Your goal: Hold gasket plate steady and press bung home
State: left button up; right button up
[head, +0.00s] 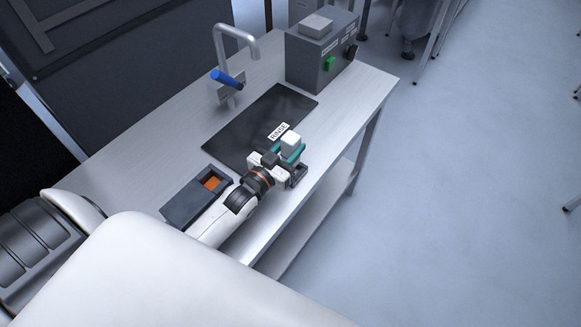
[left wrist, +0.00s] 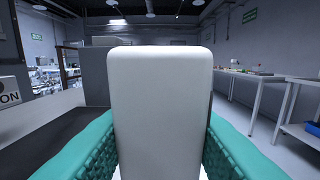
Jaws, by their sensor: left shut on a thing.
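My left gripper (head: 289,151) has teal finger pads, which also show in the left wrist view (left wrist: 160,150). It is shut on a white block (head: 292,140) with rounded edges near the table's front edge. In the left wrist view the white block (left wrist: 160,95) stands upright between the pads and fills the middle of the picture. A dark holder (head: 299,174) shows just below the gripper, partly hidden by it; I cannot tell whether the block touches it. I cannot make out a separate gasket plate or bung. My right gripper is not in view.
A black mat (head: 240,125) marked RINSE lies behind the gripper. A dark box (head: 183,207) with an orange inside stands left of my forearm. A tap with a blue lever (head: 227,79) and a grey control box (head: 318,58) stand at the back. The table's right end (head: 367,88) is clear.

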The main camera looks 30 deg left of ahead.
pick_arm(q)
notch_tip(320, 180, down, 5)
jog(key=b, duration=0.4)
jog(key=shift+f, duration=0.15)
jog(key=o, duration=1)
jog(key=shift+f, duration=0.1)
